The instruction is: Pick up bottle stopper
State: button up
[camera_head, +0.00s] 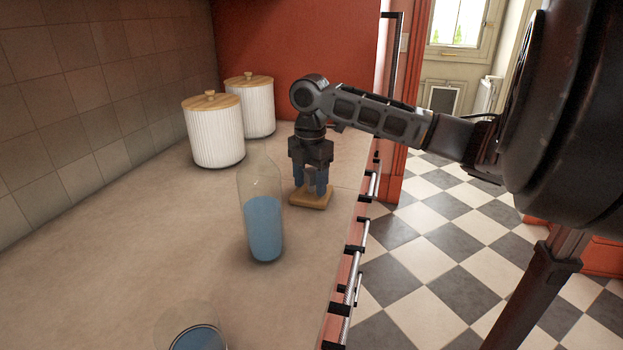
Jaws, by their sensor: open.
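My gripper (311,188) points straight down over the counter, with its dark fingers open. Directly beneath it lies a flat, square, tan wooden piece (311,202), which may be the bottle stopper; the fingers hide part of its top. The fingertips are at or just above this piece, and I cannot tell whether they touch it. A small greyish shape shows between the fingers, too small to make out. A clear glass bottle (264,225) with blue contents stands upright to the left of and nearer than the gripper. No stopper shows on its top.
Two white ribbed canisters (216,137) (257,107) with wooden lids stand behind on the counter (160,230). A clear vessel with blue contents (197,338) is cut off at the bottom edge. The counter's left side is clear. Drawer handles line its right edge.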

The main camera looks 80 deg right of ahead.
jog(key=shift+c, duration=0.2)
jog(key=c, duration=1)
jog(key=shift+r, duration=0.15)
